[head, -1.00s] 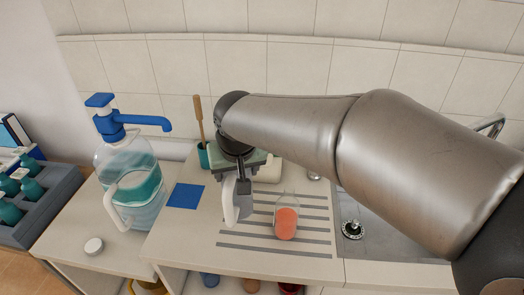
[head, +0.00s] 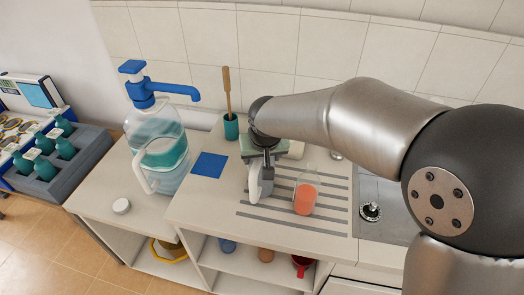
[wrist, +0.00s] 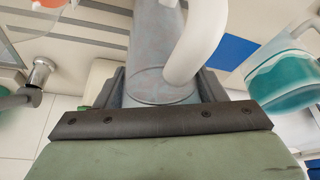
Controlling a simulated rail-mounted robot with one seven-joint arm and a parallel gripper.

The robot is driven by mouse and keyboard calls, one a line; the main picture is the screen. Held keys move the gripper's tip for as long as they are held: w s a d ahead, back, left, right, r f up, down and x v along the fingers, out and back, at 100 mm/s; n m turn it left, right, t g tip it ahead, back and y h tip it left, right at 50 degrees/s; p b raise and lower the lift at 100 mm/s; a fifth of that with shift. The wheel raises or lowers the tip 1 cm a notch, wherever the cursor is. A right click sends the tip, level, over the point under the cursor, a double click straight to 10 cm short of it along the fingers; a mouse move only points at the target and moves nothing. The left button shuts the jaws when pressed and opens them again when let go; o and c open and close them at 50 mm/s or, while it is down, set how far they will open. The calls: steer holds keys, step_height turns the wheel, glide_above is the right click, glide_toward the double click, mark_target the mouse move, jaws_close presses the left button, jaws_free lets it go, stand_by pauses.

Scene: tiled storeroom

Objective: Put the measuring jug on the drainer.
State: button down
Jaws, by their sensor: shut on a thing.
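My gripper (head: 262,160) is shut on the measuring jug (head: 267,178), a clear grey cylinder with a thick white handle. In the wrist view the jug (wrist: 150,50) stands between the two dark fingers (wrist: 163,88), handle to the right. The drainer (head: 290,222) is a set of grey parallel strips on the pale counter. The jug is over the drainer's left part; I cannot tell whether its base touches. My wrist hides part of the jug in the head view.
A flask with orange-red contents (head: 305,198) stands on the drainer, right of the jug. A blue mat (head: 210,165) and a big pump bottle with teal liquid (head: 160,155) are to the left. A teal pot with a wooden-handled tool (head: 231,126) is behind. The sink (head: 392,225) is at right.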

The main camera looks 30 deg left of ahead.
steer(key=shift+f, duration=0.1)
steer(key=shift+c, duration=1.5)
jaws_free()
steer(key=b+v, duration=0.2)
steer(key=v, duration=1)
steer(key=w+d+f+m+h, duration=0.1)
steer(key=d+f+m, duration=0.1)
steer(key=d, duration=1)
steer(key=w+d+f+m+h, duration=0.1)
steer(key=d+f+m+h, duration=0.1)
steer(key=d, duration=1)
steer(key=s+d+f+m+g, duration=0.1)
steer(key=s+d+f+m, duration=0.1)
steer(key=s+d, duration=0.3)
steer(key=s+d+f+m+g, duration=0.1)
steer(key=s+d+f, duration=0.4)
steer(key=d, duration=0.7)
steer(key=shift+s+d+m+g, duration=0.25)
steer(key=shift+s+m+g, duration=0.15)
steer(key=shift+s+m, duration=0.35)
